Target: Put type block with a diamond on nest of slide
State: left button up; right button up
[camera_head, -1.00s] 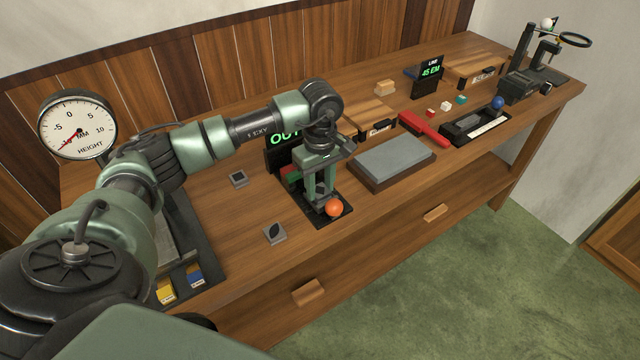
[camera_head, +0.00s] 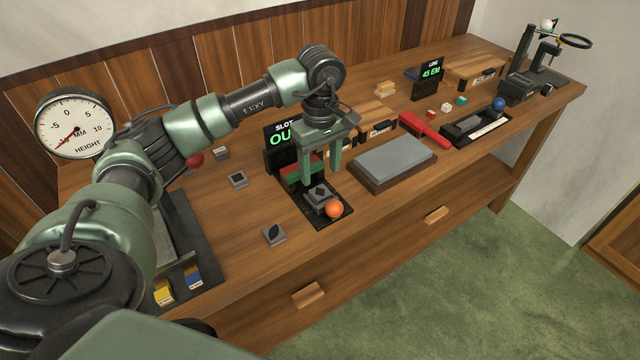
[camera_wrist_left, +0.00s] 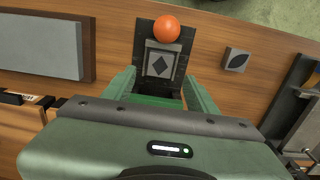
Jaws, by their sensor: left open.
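The type block with a diamond (camera_head: 319,194) is a grey square block with a dark diamond on top. It sits on the black slide (camera_head: 301,200), beside the orange knob (camera_head: 334,209); the wrist view shows the block (camera_wrist_left: 161,64) squarely between the slide's rails. Whether it is fully seated cannot be told. My left gripper (camera_head: 321,178) is open and empty just above and behind the block, with its fingers pointing down. In the left wrist view the open fingers (camera_wrist_left: 161,78) stand to either side, apart from the block. My right gripper is not in view.
Other type blocks lie on the bench: one with a leaf shape (camera_head: 275,234), one with a dark square (camera_head: 238,179) and one farther back (camera_head: 221,153). A partly hidden slot display (camera_head: 282,138) stands behind the slide. A grey stone slab (camera_head: 394,158) lies to the right.

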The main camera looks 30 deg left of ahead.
aim_at(320, 192)
pick_arm(q)
notch_tip(320, 192, up, 6)
jog(key=shift+f+b, duration=0.1)
jog(key=shift+b, duration=0.2)
dwell(0.3)
jog(key=shift+s+f, duration=0.1)
